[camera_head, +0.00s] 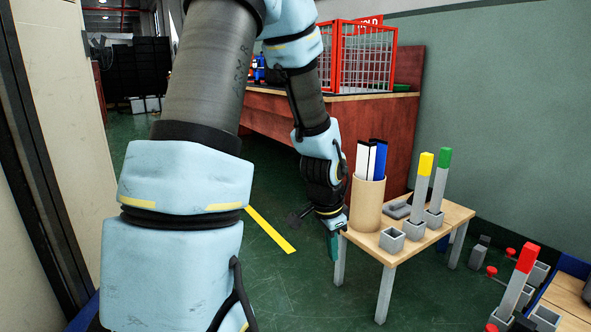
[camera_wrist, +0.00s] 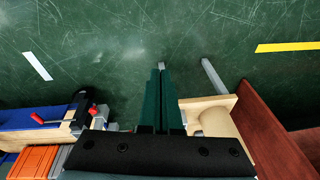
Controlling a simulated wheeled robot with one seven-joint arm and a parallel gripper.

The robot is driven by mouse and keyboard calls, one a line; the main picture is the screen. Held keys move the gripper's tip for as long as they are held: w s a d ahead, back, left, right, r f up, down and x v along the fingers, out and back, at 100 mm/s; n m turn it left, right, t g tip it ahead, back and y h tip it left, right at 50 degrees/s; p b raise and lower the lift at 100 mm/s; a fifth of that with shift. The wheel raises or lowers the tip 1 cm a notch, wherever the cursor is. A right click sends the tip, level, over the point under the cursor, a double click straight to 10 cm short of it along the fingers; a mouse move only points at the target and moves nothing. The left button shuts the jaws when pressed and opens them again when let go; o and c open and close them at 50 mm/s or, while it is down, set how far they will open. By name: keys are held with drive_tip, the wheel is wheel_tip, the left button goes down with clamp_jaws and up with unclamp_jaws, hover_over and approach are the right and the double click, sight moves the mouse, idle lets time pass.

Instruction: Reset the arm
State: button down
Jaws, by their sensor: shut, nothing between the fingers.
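My arm reaches down across the middle of the head view. My gripper (camera_head: 333,250) points at the floor beside the near left corner of a small wooden table (camera_head: 423,247). In the wrist view the two dark green fingers of my gripper (camera_wrist: 161,70) lie together, with nothing between them. The small table (camera_wrist: 187,105) shows just right of the fingers, and I cannot tell whether they touch it.
The small table bears a round wooden holder (camera_head: 367,204) with white and blue pieces, and grey sockets with yellow (camera_head: 426,164) and green-topped (camera_head: 445,157) posts. A red-topped post (camera_head: 527,258) stands lower right. A red-brown bench (camera_head: 400,110) is behind. Green floor (camera_wrist: 110,40) lies clear ahead.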

drive_tip(key=s+a+r+n+y+p, duration=0.1)
drive_tip(key=s+a+r+n+p, duration=0.15)
drive_tip(key=a+r+n, duration=0.45)
drive_tip(key=s+a+r+n+y+p, duration=0.1)
drive_tip(key=s+a+r+n, duration=0.35)
drive_tip(key=a, duration=0.45)
wheel_tip(320, 180, up, 36)
drive_tip(key=p, duration=3.6)
drive_tip(key=shift+w+d+p, duration=0.25)
drive_tip(key=shift+d+p, duration=0.05)
drive_tip(key=shift+p, duration=0.05)
drive_tip(key=shift+n, duration=0.25)
